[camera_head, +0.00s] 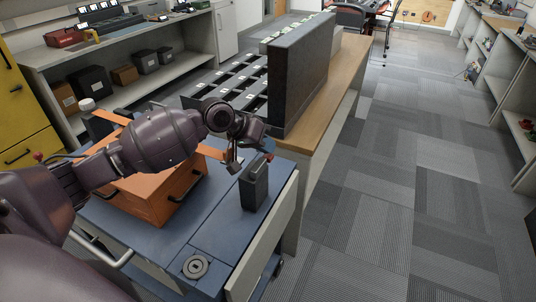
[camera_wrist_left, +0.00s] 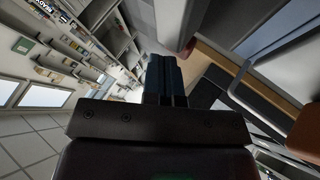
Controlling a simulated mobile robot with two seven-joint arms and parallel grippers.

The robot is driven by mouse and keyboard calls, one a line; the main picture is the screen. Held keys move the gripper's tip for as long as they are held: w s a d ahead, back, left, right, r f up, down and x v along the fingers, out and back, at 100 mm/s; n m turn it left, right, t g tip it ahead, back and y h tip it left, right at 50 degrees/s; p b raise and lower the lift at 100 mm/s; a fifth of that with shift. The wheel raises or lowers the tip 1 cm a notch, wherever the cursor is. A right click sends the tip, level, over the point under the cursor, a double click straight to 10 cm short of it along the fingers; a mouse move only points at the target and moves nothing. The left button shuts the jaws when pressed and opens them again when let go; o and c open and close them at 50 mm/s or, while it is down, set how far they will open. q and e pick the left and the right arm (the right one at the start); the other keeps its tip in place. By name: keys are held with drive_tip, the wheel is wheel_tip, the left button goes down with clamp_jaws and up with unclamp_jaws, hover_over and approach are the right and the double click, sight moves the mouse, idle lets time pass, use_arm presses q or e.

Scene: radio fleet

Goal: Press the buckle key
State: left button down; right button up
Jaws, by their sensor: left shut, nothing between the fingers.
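No part that I can surely name the buckle key is visible. A dark upright radio-like box (camera_head: 254,187) stands on the blue cart top, with a small red piece (camera_head: 269,157) at its top. An orange case (camera_head: 150,200) with a black handle lies left of it. My left gripper (camera_head: 233,167) points down between the case and the dark box, near the box's upper left side; I cannot tell whether it touches either. In the left wrist view its fingers (camera_wrist_left: 165,80) are together and empty. My right gripper is not in view.
The blue cart top (camera_head: 225,230) has a round fitting (camera_head: 195,267) near its front. A wooden bench (camera_head: 340,85) with a tall dark panel (camera_head: 300,75) stands behind. Shelves (camera_head: 120,105) line the left. The carpeted floor (camera_head: 400,200) at the right is clear.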

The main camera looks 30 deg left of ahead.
use_arm(q)
drive_tip(key=shift+f, duration=0.3)
drive_tip(key=shift+r, duration=0.15)
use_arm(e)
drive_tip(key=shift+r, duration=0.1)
use_arm(q)
drive_tip(key=shift+r+p, duration=0.8)
drive_tip(key=shift+r, duration=0.05)
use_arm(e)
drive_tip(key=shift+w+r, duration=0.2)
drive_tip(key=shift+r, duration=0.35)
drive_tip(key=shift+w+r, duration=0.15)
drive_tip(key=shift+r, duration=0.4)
use_arm(q)
drive_tip(key=shift+r+p, duration=0.8)
drive_tip(key=shift+r, duration=0.2)
drive_tip(key=shift+r+p, duration=1.4)
drive_tip(key=shift+r, duration=0.1)
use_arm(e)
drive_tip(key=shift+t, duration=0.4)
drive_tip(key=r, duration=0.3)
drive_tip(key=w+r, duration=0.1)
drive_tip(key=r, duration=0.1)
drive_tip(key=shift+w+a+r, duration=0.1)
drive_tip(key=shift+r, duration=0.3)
